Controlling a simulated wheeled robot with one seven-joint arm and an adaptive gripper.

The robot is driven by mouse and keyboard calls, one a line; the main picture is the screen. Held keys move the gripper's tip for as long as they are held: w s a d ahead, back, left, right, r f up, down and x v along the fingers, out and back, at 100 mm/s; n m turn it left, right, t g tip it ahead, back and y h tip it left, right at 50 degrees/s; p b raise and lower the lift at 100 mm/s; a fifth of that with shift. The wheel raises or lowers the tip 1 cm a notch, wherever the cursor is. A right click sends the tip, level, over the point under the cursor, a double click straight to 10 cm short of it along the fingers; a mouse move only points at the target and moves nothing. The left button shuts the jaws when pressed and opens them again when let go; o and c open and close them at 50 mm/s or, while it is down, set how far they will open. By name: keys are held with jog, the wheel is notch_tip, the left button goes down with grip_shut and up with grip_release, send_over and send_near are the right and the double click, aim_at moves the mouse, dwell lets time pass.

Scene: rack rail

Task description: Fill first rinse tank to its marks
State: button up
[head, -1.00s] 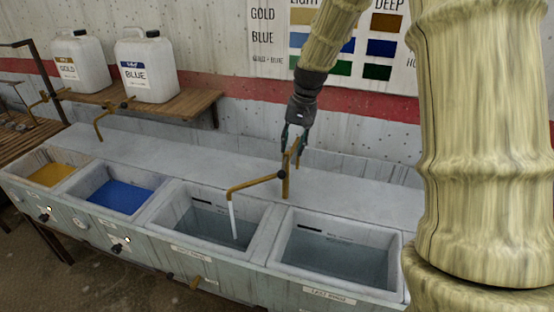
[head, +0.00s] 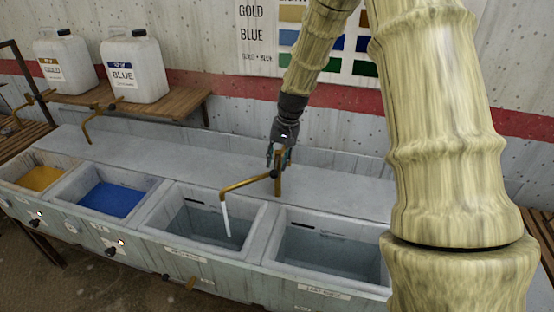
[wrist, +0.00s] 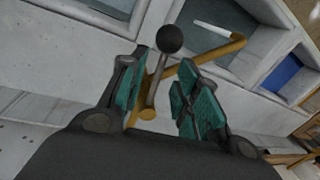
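The first rinse tank (head: 176,232) is the third basin from the left, with greyish water (head: 210,224) low inside and a dark mark near its back rim. A white stream (head: 227,220) runs into it from the brass swing spout (head: 240,186). My gripper (head: 279,158) is at the top of the tap post behind the tanks. In the wrist view my gripper (wrist: 162,72) is open, its teal-padded fingers on either side of the tap lever, which ends in a black ball (wrist: 169,39). A gap shows beside the lever; finger contact is unclear.
The last rinse tank (head: 335,255) stands at right, also holding water. Gold (head: 38,178) and blue (head: 110,199) dye tanks are at left. Two white jugs (head: 135,70) stand on a wooden shelf behind. The ledge (head: 200,160) behind the tanks is mostly clear.

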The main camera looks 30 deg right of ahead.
jog(key=shift+f, duration=0.55)
jog(key=shift+a, duration=0.1)
jog(key=shift+c, duration=0.5)
grip_shut()
jog(key=shift+f, duration=0.1)
